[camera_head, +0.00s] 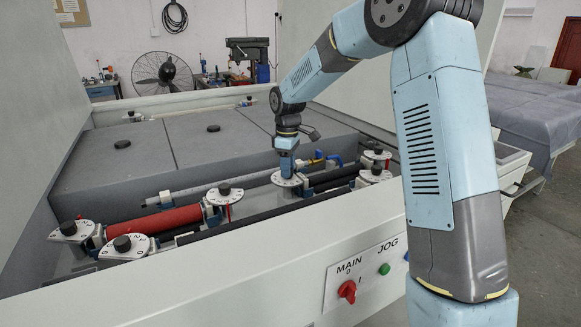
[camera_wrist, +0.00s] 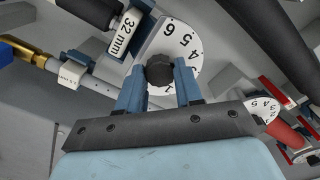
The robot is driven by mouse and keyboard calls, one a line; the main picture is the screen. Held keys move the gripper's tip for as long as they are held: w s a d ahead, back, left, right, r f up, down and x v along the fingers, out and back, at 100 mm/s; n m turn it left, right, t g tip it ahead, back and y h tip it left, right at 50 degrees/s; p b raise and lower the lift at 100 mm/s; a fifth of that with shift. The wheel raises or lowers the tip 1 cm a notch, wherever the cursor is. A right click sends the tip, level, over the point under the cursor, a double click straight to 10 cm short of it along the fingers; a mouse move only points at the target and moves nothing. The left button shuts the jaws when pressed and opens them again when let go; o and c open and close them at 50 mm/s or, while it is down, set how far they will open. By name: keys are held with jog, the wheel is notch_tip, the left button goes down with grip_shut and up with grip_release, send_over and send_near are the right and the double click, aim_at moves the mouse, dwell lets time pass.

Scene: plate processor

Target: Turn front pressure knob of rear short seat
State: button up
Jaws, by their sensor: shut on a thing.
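A round black pressure knob (camera_wrist: 160,72) sits on a white numbered dial (camera_wrist: 182,38) in the wrist view. My gripper (camera_wrist: 160,78) is shut on this knob, with one blue finger on each side of it. In the head view my gripper (camera_head: 287,168) points down onto the same white dial (camera_head: 288,182); the knob is hidden there behind the fingers. A white "32 mm" label (camera_wrist: 123,35) is beside the dial. The dial's lower part is partly covered by the fingers.
Other dials with black knobs stand nearby, at the right (camera_head: 375,175), middle (camera_head: 224,190) and left (camera_head: 122,243). A red roller (camera_head: 168,220) lies to the left. A brass fitting (camera_wrist: 15,42) is close by. The front panel carries a red switch (camera_head: 347,291).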

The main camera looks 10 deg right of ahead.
jog(key=shift+w+d+r, duration=0.15)
jog(key=shift+w+d, duration=0.1)
jog(key=shift+d, duration=0.15)
jog(key=o, duration=0.8)
jog(key=shift+o, duration=1.1)
jog(key=shift+a, duration=0.1)
jog(key=shift+s, duration=0.1)
jog(key=shift+a, duration=0.1)
notch_tip(320, 180, up, 13)
jog(key=shift+r, duration=0.2)
